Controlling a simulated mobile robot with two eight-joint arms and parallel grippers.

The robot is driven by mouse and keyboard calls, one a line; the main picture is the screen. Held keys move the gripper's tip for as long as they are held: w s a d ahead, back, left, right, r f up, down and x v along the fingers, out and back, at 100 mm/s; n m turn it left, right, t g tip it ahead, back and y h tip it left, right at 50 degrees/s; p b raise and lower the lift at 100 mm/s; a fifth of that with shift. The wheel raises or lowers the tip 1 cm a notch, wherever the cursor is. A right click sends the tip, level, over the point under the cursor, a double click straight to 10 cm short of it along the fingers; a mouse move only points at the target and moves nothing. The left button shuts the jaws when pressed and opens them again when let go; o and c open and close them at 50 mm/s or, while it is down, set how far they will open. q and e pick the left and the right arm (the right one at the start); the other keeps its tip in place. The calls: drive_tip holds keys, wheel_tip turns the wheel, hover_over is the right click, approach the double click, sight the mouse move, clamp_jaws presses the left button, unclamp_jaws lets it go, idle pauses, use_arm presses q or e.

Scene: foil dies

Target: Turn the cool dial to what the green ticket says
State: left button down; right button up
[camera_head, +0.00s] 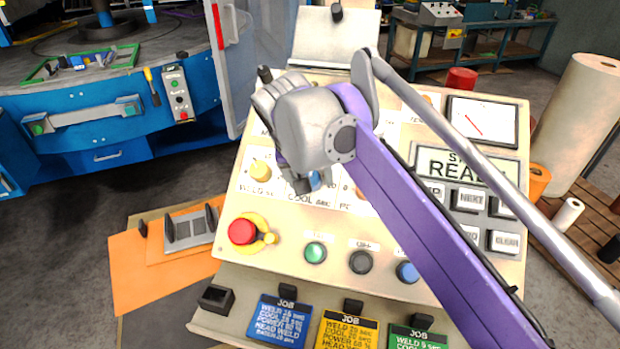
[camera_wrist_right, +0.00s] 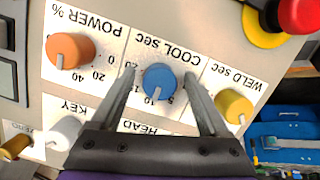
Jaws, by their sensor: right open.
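The blue cool dial (camera_wrist_right: 160,80) sits under the label COOL sec, upside down in the right wrist view. Its pale mark points to the picture's bottom, near the 10 and 5. My right gripper (camera_wrist_right: 159,75) is open, with one finger on each side of the dial; I cannot tell whether they touch it. In the head view my right gripper (camera_head: 302,186) covers most of the dial (camera_head: 315,180). The green ticket (camera_head: 416,338) stands at the panel's front edge. It reads JOB and WELD 5 sec; its lower lines are cut off. My left gripper is not in view.
The orange power dial (camera_wrist_right: 71,49) and yellow weld dial (camera_wrist_right: 233,106) flank the cool dial closely. A red stop button (camera_head: 242,231) and push buttons (camera_head: 316,252) lie nearer the front. A blue ticket (camera_head: 280,320) and yellow ticket (camera_head: 346,330) stand left of the green one.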

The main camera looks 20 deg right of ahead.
clamp_jaws()
idle(0.4)
drive_tip(key=n+p, duration=0.2)
drive_tip(key=n, duration=0.1)
drive_tip(key=shift+r+h, duration=0.1)
drive_tip(key=shift+h, duration=0.3)
drive_tip(key=n+p, duration=0.1)
drive_tip(key=n, duration=0.1)
drive_tip(key=shift+n+p, duration=0.3)
drive_tip(key=shift+n+h+p, duration=0.45)
drive_tip(key=shift+n+h, duration=0.05)
drive_tip(key=shift+n, duration=0.9)
